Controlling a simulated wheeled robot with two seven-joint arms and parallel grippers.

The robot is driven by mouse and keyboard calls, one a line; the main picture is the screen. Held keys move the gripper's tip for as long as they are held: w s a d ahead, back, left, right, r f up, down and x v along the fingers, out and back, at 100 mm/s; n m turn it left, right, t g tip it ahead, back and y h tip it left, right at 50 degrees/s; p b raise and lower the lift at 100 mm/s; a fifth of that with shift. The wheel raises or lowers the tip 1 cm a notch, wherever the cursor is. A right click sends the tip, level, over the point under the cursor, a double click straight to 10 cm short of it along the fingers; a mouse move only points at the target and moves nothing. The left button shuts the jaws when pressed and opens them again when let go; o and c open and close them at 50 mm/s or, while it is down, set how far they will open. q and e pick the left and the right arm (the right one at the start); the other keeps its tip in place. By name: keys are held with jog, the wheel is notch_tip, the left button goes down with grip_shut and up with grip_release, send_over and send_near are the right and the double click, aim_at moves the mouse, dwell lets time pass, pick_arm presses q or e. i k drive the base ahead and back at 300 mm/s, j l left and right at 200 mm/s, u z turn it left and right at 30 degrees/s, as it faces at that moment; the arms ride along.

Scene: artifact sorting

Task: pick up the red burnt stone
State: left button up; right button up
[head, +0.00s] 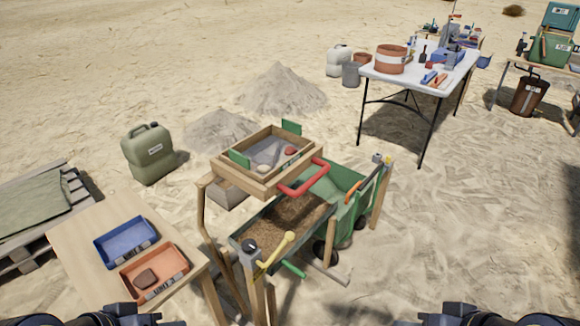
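A small red stone (291,151) lies at the right side inside the wooden sieve box (228,172), on its grey mesh. A pale stone (263,168) lies on the mesh to its left. A brown stone (145,278) lies in the orange tray (173,262) on the wooden table at the lower left. Only dark parts of my two arms show at the bottom edge, left and right. Neither gripper's fingers are in view, and both arms are well apart from the sieve.
The sieve has a red handle and stands on a wooden frame above a soil-filled trough and green cart (345,180). A blue tray (125,241) sits behind the orange one. A jerrycan (149,158) and sand piles stand behind. A white table (420,68) with tools is at the back right.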

aim_at(289, 151)
jog(key=k+u, duration=0.15)
jog(key=u, duration=1.7)
jog(key=l+u, duration=0.4)
jog(key=k+l+u, duration=0.15)
jog(key=l+u, duration=0.2)
jog(key=k+l+u, duration=0.1)
jog(key=l+u, duration=0.3)
jog(key=k+l+u, duration=0.2)
jog(key=u, duration=0.15)
jog(key=k+l, duration=0.5)
jog(key=l, duration=0.15)
jog(key=k+l, duration=0.5)
jog(key=l, duration=0.15)
jog(key=k+l, duration=0.55)
jog(key=l, duration=0.1)
